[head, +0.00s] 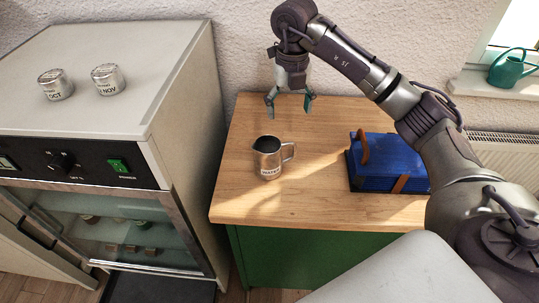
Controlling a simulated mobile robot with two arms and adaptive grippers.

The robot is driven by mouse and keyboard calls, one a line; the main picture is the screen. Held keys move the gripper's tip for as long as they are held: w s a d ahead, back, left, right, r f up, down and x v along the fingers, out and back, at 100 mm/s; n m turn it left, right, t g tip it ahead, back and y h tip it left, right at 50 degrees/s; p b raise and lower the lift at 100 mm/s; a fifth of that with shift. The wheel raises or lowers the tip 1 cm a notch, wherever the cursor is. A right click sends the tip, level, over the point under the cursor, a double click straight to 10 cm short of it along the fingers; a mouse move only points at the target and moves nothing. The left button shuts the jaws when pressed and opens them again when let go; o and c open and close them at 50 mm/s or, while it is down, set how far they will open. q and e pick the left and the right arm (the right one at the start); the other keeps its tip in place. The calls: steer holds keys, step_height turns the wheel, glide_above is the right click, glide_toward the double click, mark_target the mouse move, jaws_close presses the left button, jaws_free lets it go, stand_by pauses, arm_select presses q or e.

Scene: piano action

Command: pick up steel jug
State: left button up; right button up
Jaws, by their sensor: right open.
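The steel jug (266,160) stands upright on the wooden top of the green cabinet, near its left side. Its handle points to the right and a label shows on its front. My right gripper (290,107) hangs above and behind the jug, fingers pointing down. It is open and empty, apart from the jug. My left gripper is not in the head view.
A blue case (388,160) with brown straps lies on the wooden top (310,205), right of the jug. A grey oven-like cabinet (110,130) stands at the left, with two labelled tins (107,80) on top. A green watering can (508,69) is on the windowsill.

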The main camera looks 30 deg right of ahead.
mark_target(289, 143)
step_height(289, 143, down, 7)
steer(key=shift+s+f+p, duration=0.1)
steer(key=shift+p, duration=0.5)
steer(key=f, duration=0.1)
steer(key=f+p, duration=0.1)
steer(key=f, duration=0.1)
steer(key=f+p, duration=0.1)
steer(key=shift+s+f, duration=0.25)
steer(key=shift+f, duration=0.5)
steer(key=shift+w, duration=0.1)
jaws_close()
